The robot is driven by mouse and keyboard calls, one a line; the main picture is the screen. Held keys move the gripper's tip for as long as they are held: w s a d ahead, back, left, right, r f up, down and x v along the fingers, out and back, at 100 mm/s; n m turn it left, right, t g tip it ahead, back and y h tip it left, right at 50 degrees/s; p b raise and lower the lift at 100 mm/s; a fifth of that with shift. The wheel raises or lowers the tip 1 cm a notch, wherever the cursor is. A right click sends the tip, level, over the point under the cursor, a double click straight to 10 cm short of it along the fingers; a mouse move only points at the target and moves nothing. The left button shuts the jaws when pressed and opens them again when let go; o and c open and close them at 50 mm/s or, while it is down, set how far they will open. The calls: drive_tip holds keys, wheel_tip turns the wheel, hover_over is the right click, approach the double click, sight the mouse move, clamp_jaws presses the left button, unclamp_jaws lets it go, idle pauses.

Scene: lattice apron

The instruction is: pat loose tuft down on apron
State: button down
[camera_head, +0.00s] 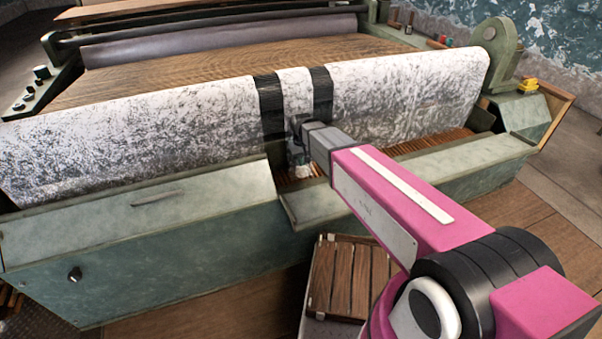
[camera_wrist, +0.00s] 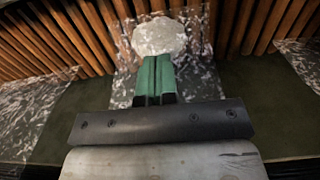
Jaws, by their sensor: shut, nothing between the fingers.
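The loose tuft (camera_wrist: 158,36) is a pale, roundish clump of fibre in the wrist view. It lies at the wooden slats of the apron (camera_wrist: 82,30), at the end of a strip of white fibre. In the head view a small white patch of it (camera_head: 301,171) shows low beside my gripper (camera_head: 297,148), over the brown slats (camera_head: 420,143). In the wrist view my gripper's green fingertips (camera_wrist: 158,60) are together and empty, just short of the tuft's near edge. I cannot tell whether they touch it.
A speckled white fibre sheet (camera_head: 400,95) hangs over the machine behind my gripper, with two black bands (camera_head: 322,90) near its middle. A green metal ledge (camera_head: 460,170) runs along the front. A slatted wooden crate (camera_head: 340,280) stands on the floor below.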

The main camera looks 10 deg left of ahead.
wheel_tip(320, 180, up, 6)
drive_tip(key=shift+r, duration=0.25)
idle(0.5)
drive_tip(key=shift+s, duration=0.1)
idle(0.4)
